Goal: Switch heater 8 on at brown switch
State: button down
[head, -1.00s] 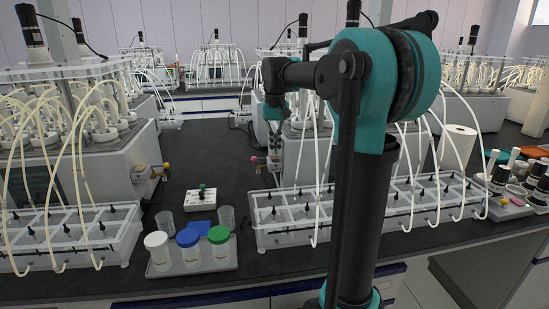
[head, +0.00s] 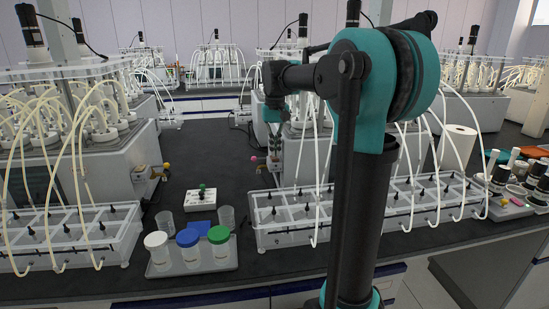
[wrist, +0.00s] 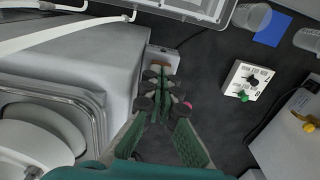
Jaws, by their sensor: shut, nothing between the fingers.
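My gripper (wrist: 160,90) is shut and empty. In the wrist view its fingertips are next to a small pale box with a brown part (wrist: 160,66), which looks like the brown switch. The fingers partly cover it, so I cannot tell whether they touch it or which way it is set. The box is beside the grey housing of a reactor unit (wrist: 105,45). In the head view my gripper (head: 275,150) points down beside the reactor unit right of the aisle, and the brown switch cannot be made out.
A pink knob (wrist: 187,104) is close to the fingers. A white control box with a green knob (head: 201,198) stands on the open black bench. A tray of capped jars (head: 190,262) and a clear-lidded rack (head: 290,235) are nearer the front. Tubes hang close to the arm.

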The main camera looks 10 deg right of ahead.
aim_at(275, 158)
jog(key=shift+f, duration=0.65)
dwell(0.3)
jog(key=shift+r, duration=3.55)
jog(key=shift+s, duration=0.1)
